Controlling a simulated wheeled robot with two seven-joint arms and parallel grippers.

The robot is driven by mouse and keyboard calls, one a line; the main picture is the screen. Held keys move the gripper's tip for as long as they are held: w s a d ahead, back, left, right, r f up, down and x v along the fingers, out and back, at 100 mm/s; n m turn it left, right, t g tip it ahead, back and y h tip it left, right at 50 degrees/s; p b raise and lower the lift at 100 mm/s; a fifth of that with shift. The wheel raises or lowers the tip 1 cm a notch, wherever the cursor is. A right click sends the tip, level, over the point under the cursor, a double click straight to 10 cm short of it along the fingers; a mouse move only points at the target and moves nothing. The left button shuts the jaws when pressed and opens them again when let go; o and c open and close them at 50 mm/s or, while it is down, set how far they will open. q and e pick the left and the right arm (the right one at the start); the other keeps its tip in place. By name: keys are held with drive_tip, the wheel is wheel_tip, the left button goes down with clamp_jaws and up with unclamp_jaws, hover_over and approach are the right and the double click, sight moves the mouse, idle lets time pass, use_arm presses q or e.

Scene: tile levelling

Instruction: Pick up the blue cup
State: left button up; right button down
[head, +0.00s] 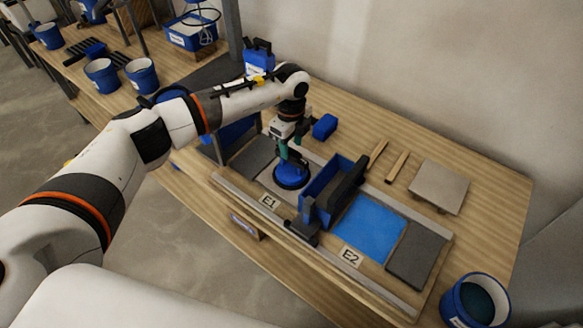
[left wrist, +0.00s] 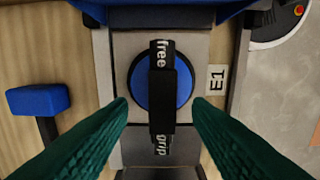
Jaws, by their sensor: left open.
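A round blue suction cup (head: 291,175) with a black rim sits on a grey tile in the bay marked E1. In the left wrist view the blue cup (left wrist: 183,88) has a black bar handle (left wrist: 162,95) across it, with the words "free" and "grip" at its ends. My left gripper (head: 289,152) is above the cup, pointing down. In the left wrist view its two green fingers (left wrist: 160,108) are apart, with the handle between them in the picture and nothing held. The exact height gap is hard to tell. My right gripper is not in view.
A blue block (head: 325,126) lies behind. A blue bucket (head: 474,303) stands at the lower right.

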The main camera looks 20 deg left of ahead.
use_arm(q)
wheel_tip(320, 180, down, 4)
drive_tip(key=shift+s+d+f, duration=0.1)
clamp_jaws()
drive_tip(key=shift+r, duration=0.25)
wheel_tip(320, 180, up, 11)
drive_tip(key=shift+p, duration=0.4)
wheel_tip(320, 180, up, 6)
drive_tip(key=p, duration=0.4)
hover_over(292, 151)
drive_tip(key=shift+f, duration=0.1)
